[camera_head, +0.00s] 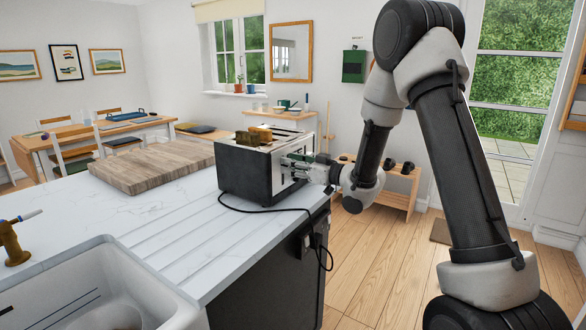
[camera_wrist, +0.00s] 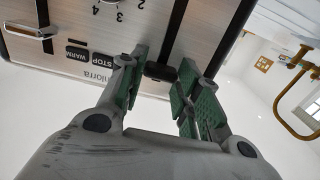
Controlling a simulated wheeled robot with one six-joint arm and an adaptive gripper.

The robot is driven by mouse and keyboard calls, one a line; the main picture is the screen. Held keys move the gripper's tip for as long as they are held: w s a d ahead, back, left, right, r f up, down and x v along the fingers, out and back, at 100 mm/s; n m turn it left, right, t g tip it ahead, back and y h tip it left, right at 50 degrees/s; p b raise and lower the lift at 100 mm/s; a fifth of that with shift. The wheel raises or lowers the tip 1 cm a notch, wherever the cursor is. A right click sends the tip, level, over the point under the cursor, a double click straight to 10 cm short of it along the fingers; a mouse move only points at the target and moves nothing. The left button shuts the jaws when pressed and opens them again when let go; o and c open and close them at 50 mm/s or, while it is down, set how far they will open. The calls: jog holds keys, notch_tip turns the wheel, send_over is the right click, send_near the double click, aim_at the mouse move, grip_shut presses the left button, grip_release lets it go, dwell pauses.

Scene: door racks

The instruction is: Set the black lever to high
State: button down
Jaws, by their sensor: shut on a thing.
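The toaster (camera_head: 243,172), with dark sides and a metal top and end panel, stands at the right end of the white counter. In the wrist view its brushed panel (camera_wrist: 105,45) shows STOP and WARM buttons, dial numbers and dark vertical slots. The black lever (camera_wrist: 159,71) sits at the lower picture end of one slot, between my green-padded fingers. My gripper (camera_wrist: 163,73) is shut on it. In the head view my gripper (camera_head: 300,166) is at the toaster's right end, and it hides the lever there.
A chrome lever (camera_wrist: 28,32) shows in another slot at the left. Brown bread-like pieces (camera_head: 258,134) stick out of the toaster top. A black cord (camera_head: 265,210) runs over the counter edge. A wooden board (camera_head: 155,163) lies left of the toaster. A sink (camera_head: 100,290) is in front.

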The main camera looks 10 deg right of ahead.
jog(key=shift+r, duration=0.9)
jog(key=c, duration=1)
grip_release()
jog(key=v, duration=1.2)
jog(key=shift+f, duration=0.1)
